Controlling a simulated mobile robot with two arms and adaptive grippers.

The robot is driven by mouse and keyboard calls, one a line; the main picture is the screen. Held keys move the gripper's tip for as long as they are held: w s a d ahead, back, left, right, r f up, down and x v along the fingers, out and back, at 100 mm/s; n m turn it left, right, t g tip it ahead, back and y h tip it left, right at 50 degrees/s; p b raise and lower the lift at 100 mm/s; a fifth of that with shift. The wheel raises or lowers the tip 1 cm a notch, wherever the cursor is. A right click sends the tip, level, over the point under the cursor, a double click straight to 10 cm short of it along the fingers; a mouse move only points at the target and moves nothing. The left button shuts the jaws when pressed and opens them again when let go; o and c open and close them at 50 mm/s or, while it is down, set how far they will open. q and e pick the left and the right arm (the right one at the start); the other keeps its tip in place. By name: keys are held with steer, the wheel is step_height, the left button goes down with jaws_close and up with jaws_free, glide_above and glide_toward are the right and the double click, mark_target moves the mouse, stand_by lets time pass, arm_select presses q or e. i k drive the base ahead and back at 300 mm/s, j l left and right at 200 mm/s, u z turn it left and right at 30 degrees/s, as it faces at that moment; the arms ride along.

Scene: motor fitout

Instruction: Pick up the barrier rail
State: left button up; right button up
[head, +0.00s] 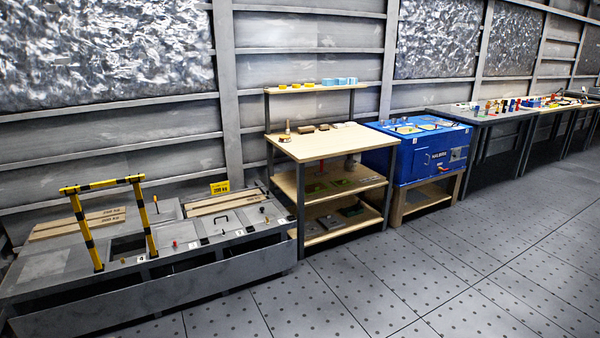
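The barrier rail (103,184) is a black and yellow striped bar on two striped legs. It stands upright around an open rectangular hatch in the grey floor platform (55,264) at the left of the head view. Its far left leg comes down left of the opening, and its right leg comes down at the right side. Neither of my grippers shows in this view, so I cannot see what they hold.
A wooden workbench (335,142) with shelves stands right of the platform. Beyond it are a blue cabinet (432,157) and dark tables (478,114) with many small items. A yellow sign (220,187) stands on the platform. The tiled floor (425,275) in front is clear.

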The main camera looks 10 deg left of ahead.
mark_target(125, 179)
steer(key=i+j+u, duration=0.1)
steer(key=i+u, duration=0.7)
steer(key=i+l+u, duration=0.1)
steer(key=i+u, duration=0.3)
steer(key=i+l+u, duration=0.2)
steer(key=u, duration=0.2)
steer(key=i+j+u, duration=0.15)
steer(key=i, duration=0.6)
steer(key=i+l+u, duration=0.1)
steer(key=i+l, duration=0.05)
steer(key=i, duration=0.05)
